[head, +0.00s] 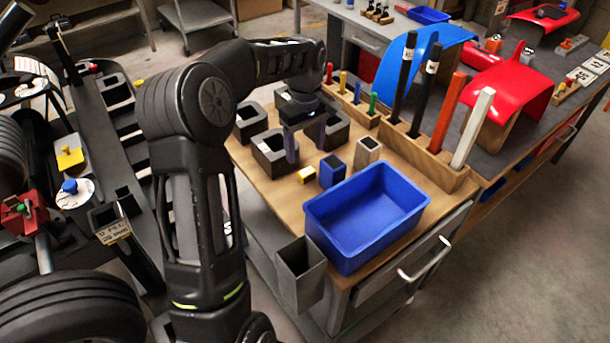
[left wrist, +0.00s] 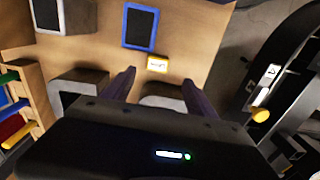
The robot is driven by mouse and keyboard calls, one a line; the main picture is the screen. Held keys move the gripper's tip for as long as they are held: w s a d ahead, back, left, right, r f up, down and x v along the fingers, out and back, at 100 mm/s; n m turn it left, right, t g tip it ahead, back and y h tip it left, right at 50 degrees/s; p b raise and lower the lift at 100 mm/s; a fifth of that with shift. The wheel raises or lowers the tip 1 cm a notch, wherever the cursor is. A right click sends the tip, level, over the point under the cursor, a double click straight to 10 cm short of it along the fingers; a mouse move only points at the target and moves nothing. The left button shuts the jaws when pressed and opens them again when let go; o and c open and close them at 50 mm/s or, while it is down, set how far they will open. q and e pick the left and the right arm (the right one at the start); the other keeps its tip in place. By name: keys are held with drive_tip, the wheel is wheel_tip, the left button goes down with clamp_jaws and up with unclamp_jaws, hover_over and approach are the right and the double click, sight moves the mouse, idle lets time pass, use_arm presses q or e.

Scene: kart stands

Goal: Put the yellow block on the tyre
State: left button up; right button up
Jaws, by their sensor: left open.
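The small yellow block (head: 306,175) lies on the wooden top of the bench, beside a blue block with a dark top (head: 332,171). In the left wrist view the yellow block (left wrist: 157,64) shows a pale label, just beyond the fingertips. My left gripper (head: 306,147) points down over the bench, open and empty, a little behind the yellow block and apart from it. It also shows in the left wrist view (left wrist: 160,85). A black tyre (head: 75,308) is at the lower left, and another tyre (head: 14,165) is at the left edge. My right gripper is not seen.
A blue bin (head: 366,215) stands at the bench's front. Dark hollow blocks (head: 270,152) surround the gripper. A grey block (head: 367,151) and a wooden rack (head: 430,158) of tall bars stand to the right. A grey cup (head: 300,273) hangs at the front edge.

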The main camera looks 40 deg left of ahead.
sight(307, 175)
use_arm(q)
drive_tip(key=shift+w, duration=0.1)
drive_tip(key=shift+w+d, duration=0.1)
drive_tip(key=shift+w, duration=0.15)
drive_tip(key=shift+s+f, duration=0.1)
drive_tip(key=shift+s, duration=0.05)
drive_tip(key=shift+f, duration=1.25)
